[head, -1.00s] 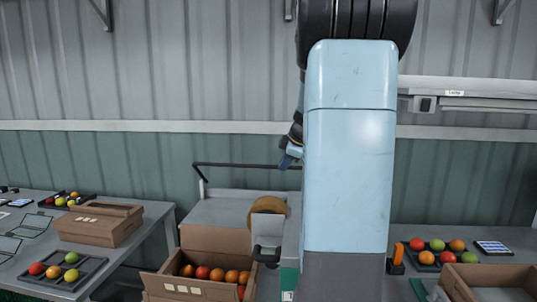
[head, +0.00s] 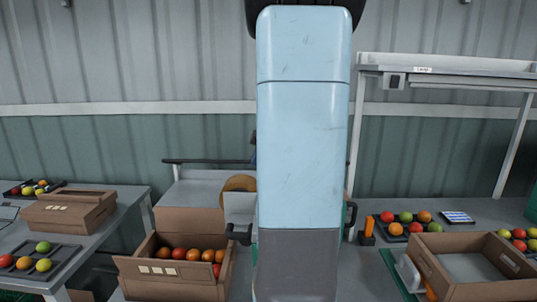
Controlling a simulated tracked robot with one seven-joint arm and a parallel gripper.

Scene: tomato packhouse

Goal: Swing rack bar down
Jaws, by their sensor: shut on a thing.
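The rack bar (head: 205,161) is a thin black bar, seen level just above the back edge of a grey table, in front of the green wall panel. A short arm joins its left end to the table. My large pale-blue arm stands in front of the bar's right part and hides it. Only a small dark-blue sliver shows beside the arm near the bar, and I cannot tell which part it is. My gripper's fingers are hidden behind the arm, so contact with the bar is not visible.
At right are an open carton (head: 437,262), a tray of tomatoes and a tall grey frame (head: 455,65). A left table holds a carton (head: 70,211) and trays.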

